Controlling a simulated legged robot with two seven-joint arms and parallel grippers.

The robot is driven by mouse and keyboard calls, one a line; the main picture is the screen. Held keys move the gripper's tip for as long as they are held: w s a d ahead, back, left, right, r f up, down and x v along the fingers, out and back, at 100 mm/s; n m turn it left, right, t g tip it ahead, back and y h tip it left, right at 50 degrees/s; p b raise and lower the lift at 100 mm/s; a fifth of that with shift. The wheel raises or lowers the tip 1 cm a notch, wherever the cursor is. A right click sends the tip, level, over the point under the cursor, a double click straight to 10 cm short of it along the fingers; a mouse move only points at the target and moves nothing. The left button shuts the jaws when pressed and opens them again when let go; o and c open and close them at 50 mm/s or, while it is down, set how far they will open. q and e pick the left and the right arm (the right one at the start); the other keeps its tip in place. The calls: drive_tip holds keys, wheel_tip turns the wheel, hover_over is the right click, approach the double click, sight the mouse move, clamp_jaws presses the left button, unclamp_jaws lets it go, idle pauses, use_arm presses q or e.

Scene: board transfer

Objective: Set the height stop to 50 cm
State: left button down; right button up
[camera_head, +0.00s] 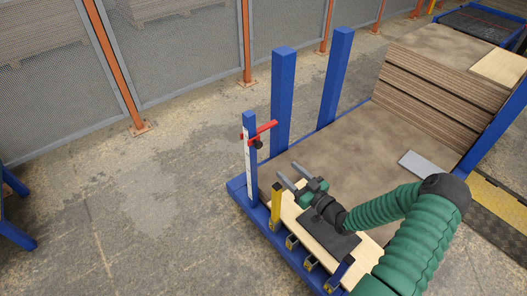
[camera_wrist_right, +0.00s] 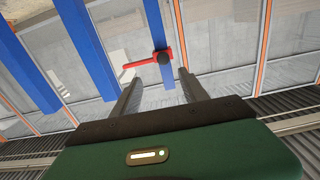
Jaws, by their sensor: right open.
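The height stop is a red bar (camera_head: 264,130) with a black knob, clamped near the top of a blue post with a white scale (camera_head: 246,158). The scale's numbers are too small to read. My right gripper (camera_head: 288,170) is open and empty, to the right of the post and lower in the head view, apart from the stop. In the right wrist view the red bar (camera_wrist_right: 138,64) and black knob (camera_wrist_right: 162,58) show just beyond the gap between my open fingers (camera_wrist_right: 159,78). My left gripper is not in view.
Two taller blue posts (camera_head: 283,100) stand behind the scale post. A yellow post (camera_head: 276,206) is close below my right gripper. A stack of brown boards (camera_head: 430,95) is at the upper right. Open floor (camera_head: 130,210) lies to the left, before a mesh fence.

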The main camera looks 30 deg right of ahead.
drive_tip(key=b, duration=0.2)
approach(260, 146)
drive_tip(key=w, duration=0.5)
drive_tip(key=w+b, duration=0.1)
drive_tip(key=w, duration=0.1)
drive_tip(key=shift+w+a+f, duration=0.15)
drive_tip(key=shift+w+a, duration=0.05)
drive_tip(key=shift+w, duration=0.15)
drive_tip(key=shift+w+d, duration=0.1)
drive_tip(key=shift+w, duration=0.25)
drive_tip(key=shift+a, duration=0.25)
drive_tip(key=shift+c, duration=1.1)
drive_tip(key=shift+d, duration=0.1)
clamp_jaws()
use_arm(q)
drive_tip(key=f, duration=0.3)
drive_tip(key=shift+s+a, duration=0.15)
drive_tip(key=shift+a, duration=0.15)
